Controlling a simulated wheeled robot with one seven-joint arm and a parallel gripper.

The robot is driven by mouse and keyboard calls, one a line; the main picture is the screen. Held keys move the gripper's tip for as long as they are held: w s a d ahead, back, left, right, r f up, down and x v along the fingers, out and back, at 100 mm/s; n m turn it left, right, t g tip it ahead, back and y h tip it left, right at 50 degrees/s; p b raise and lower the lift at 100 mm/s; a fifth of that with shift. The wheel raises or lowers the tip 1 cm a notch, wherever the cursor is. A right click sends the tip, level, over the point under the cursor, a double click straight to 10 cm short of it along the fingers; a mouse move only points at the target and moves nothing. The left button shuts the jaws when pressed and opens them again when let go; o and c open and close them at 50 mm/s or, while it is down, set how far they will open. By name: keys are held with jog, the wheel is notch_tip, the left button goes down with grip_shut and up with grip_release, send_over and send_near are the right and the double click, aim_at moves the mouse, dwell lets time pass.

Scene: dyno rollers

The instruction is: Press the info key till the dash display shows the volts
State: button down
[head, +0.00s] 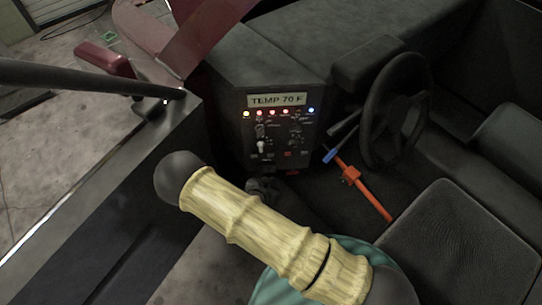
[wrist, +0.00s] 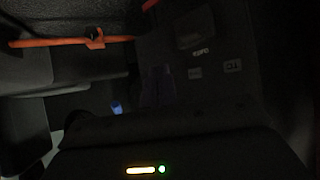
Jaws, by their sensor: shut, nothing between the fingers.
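The dash display (head: 275,100) sits at the top of the dark dash panel (head: 240,130) and reads "TEMP 70 F". A row of small lit lamps, yellow, red and blue, runs below it. Under them are dark switches and knobs; I cannot tell which one is the info key. My gripper (head: 262,188) shows as a small dark shape just below the panel, partly hidden behind my own arm. It is shut and empty. I cannot tell whether it touches anything. In the wrist view a dark body with a yellow bar and a green light fills the bottom; the fingertips are not clear.
The steering wheel (head: 397,108) is right of the panel. An orange bar (head: 370,195) with a blue end (head: 330,155) slants below it; the bar also shows in the wrist view (wrist: 60,42). A seat (head: 465,240) is at lower right. A dark sill (head: 90,210) lies at left.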

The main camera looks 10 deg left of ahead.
aim_at(271, 155)
jog(key=w+a+b, duration=0.1)
jog(key=w+b, duration=0.1)
jog(key=w, duration=0.5)
jog(key=shift+w+a, duration=0.15)
jog(key=shift+a, duration=0.2)
jog(key=shift+w, duration=0.1)
dwell(1.6)
jog(key=shift+w+a+b, duration=0.1)
jog(key=shift+w+b, duration=0.2)
jog(key=shift+w+a, duration=0.1)
jog(key=shift+w, duration=0.25)
dwell(0.8)
jog(key=shift+s+d, duration=0.2)
jog(key=shift+s, duration=0.6)
jog(key=shift+s, duration=0.1)
